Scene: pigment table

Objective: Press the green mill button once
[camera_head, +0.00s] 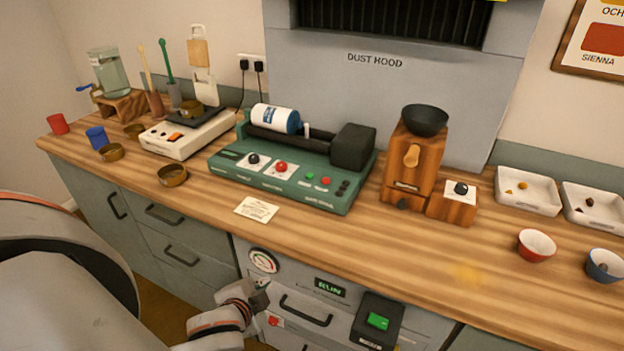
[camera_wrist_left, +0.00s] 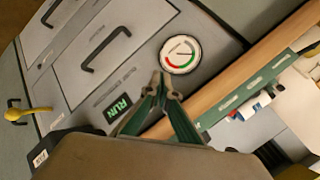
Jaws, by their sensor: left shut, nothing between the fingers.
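The green mill (camera_head: 285,170) stands on the wooden counter with a white and blue jar (camera_head: 275,118) lying on its rollers. Its front panel has a black knob, a larger red button (camera_head: 281,168), a small green button (camera_head: 310,175) and a small red one beside it. My left gripper (camera_head: 260,299) is low, in front of the oven front below the counter edge and well apart from the mill. In the left wrist view its fingertips (camera_wrist_left: 160,86) are together and empty, near the gauge (camera_wrist_left: 180,54). My right gripper is not in view.
The oven front has a RUN display (camera_head: 330,287), a handle and a black box with a green switch (camera_head: 377,321). A paper card (camera_head: 256,209) lies before the mill.

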